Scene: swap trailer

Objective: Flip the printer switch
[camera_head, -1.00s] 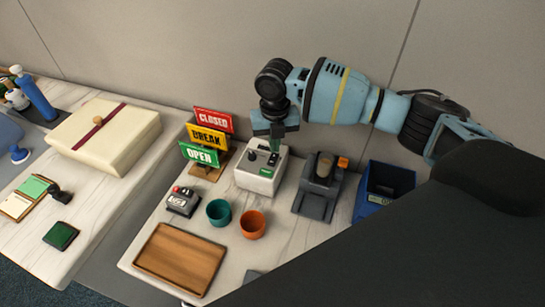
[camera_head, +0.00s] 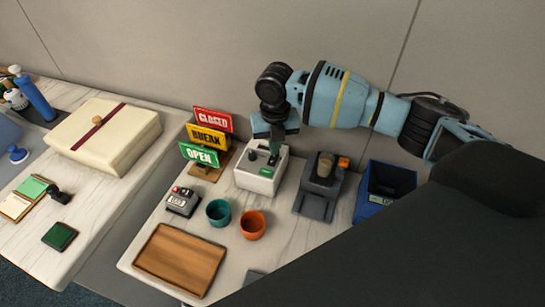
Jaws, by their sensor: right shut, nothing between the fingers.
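A small white box with a dark grey top panel, which looks like the printer (camera_head: 255,184), stands on the white marbled counter. Its top carries small dark knobs or switches (camera_head: 252,156) and a green patch on the front. Which knob is the printer switch I cannot tell for sure. My right gripper (camera_head: 276,148) comes down from above at the back of this box, shut and empty, its tips over or at the top panel. I cannot tell whether the tips touch it. My left gripper is not in view.
CLOSED, BREAK and OPEN signs (camera_head: 206,138) stand left of the box. A teal cup (camera_head: 218,212), an orange cup (camera_head: 253,225) and a small grey device (camera_head: 182,201) are in front. A dark grey machine (camera_head: 318,188) and a blue bin (camera_head: 385,184) are right. A wooden tray (camera_head: 181,259) lies front left.

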